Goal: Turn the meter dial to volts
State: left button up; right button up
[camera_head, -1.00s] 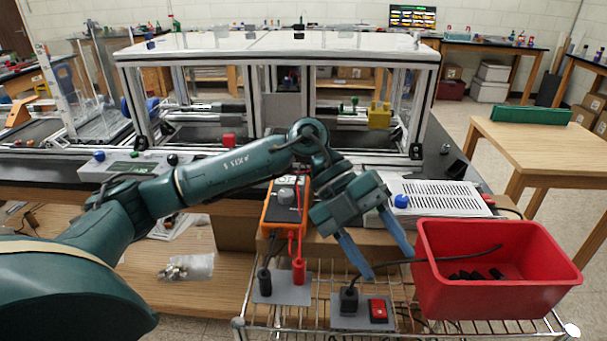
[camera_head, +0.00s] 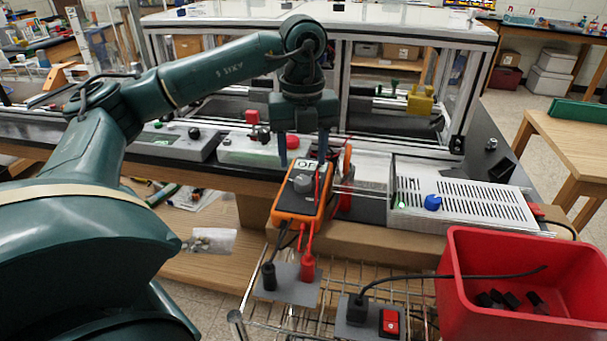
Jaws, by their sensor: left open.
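The orange meter (camera_head: 299,205) stands at the front edge of the bench in the head view. Its screen (camera_head: 309,166) reads "OF", with the rest hidden behind a finger. Its grey dial (camera_head: 301,184) sits below the screen; the pointer mark is too small to read. My left gripper (camera_head: 303,160) points down over the top of the meter, its two blue fingers apart, one left of the screen and one across its right part. I cannot tell whether a finger touches the meter. My right gripper is not in view.
Red and black leads run from the meter to plugs on a grey plate (camera_head: 287,285). A red bin (camera_head: 450,290) stands at the right. A vented box with a blue knob (camera_head: 433,202) is right of the meter. The framed enclosure (camera_head: 400,22) rises behind.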

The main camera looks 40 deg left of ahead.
aim_at(303, 181)
pick_arm(q)
notch_tip(303, 181, down, 4)
jog(key=shift+f, duration=0.65)
jog(key=shift+c, duration=0.5)
jog(key=c, duration=0.9)
